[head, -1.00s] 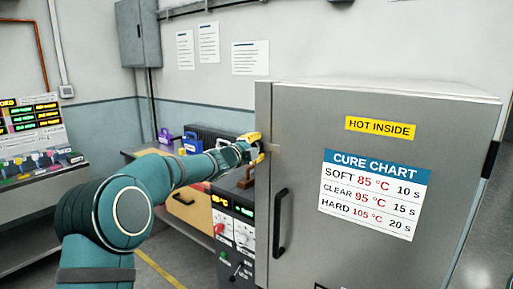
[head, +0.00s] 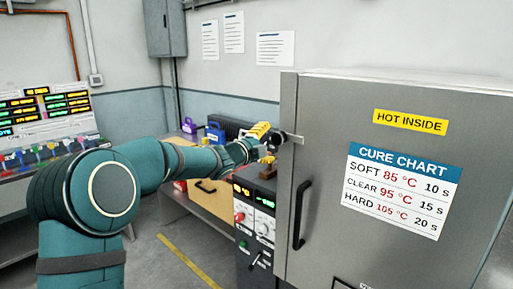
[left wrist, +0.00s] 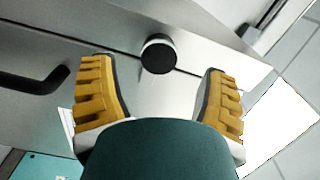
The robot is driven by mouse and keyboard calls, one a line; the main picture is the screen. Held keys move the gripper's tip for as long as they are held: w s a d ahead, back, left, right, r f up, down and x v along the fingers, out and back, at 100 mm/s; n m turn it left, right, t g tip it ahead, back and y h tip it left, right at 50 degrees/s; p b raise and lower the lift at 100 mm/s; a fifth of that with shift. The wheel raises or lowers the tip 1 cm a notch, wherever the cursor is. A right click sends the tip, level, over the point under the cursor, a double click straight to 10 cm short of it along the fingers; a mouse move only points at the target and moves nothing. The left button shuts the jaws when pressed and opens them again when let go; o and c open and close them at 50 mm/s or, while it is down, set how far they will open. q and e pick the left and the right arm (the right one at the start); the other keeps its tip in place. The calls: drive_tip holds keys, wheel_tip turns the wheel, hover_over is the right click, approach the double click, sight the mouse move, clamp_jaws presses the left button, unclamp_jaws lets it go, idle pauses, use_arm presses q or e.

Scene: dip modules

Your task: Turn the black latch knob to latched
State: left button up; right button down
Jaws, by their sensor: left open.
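The black latch knob (left wrist: 158,54) is a short round cylinder with a pale rim, on the metal face of the oven in the left wrist view. My left gripper (left wrist: 157,70) has its two yellow fingers spread wide, one on each side of the knob, with clear gaps and no contact visible. In the head view my left gripper (head: 264,133) is at the upper left edge of the grey oven door (head: 330,120), beside a small metal latch plate (head: 293,138). The knob cannot be made out there. My right gripper is not in view.
A black door handle (head: 301,215) sticks out below the latch; it also shows at left in the wrist view (left wrist: 35,82). A control panel (head: 255,220) with knobs stands left of the door. A workbench (head: 210,200) with coloured padlock-like items lies behind my arm.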

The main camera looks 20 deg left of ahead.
use_arm(q)
drive_tip(key=v, duration=0.5)
drive_tip(key=shift+s, duration=0.2)
drive_tip(key=shift+f, duration=0.1)
drive_tip(key=s+d+f+n+g+y, duration=0.1)
drive_tip(key=s+d+f+n+g, duration=0.2)
drive_tip(key=f, duration=0.7)
drive_tip(key=s+d+f+n+g, duration=0.1)
drive_tip(key=s+d+f+n, duration=0.3)
drive_tip(key=f, duration=0.6)
drive_tip(key=d+f+n+g+y, duration=0.15)
drive_tip(key=f+n, duration=0.35)
drive_tip(key=f, duration=0.5)
drive_tip(key=s+d+f+n+g, duration=0.3)
drive_tip(key=s+f, duration=0.3)
drive_tip(key=s, duration=0.3)
drive_tip(key=s+d+f+n+g, duration=0.2)
drive_tip(key=s+f+n+g, duration=0.1)
drive_tip(key=s+f, duration=0.4)
drive_tip(key=s+d+f+n+g, duration=0.3)
drive_tip(key=s+f, duration=0.3)
drive_tip(key=s, duration=0.5)
drive_tip(key=shift+s+d+f+n+g, duration=0.3)
drive_tip(key=shift+s+f+g, duration=0.05)
drive_tip(key=shift+f+g, duration=0.1)
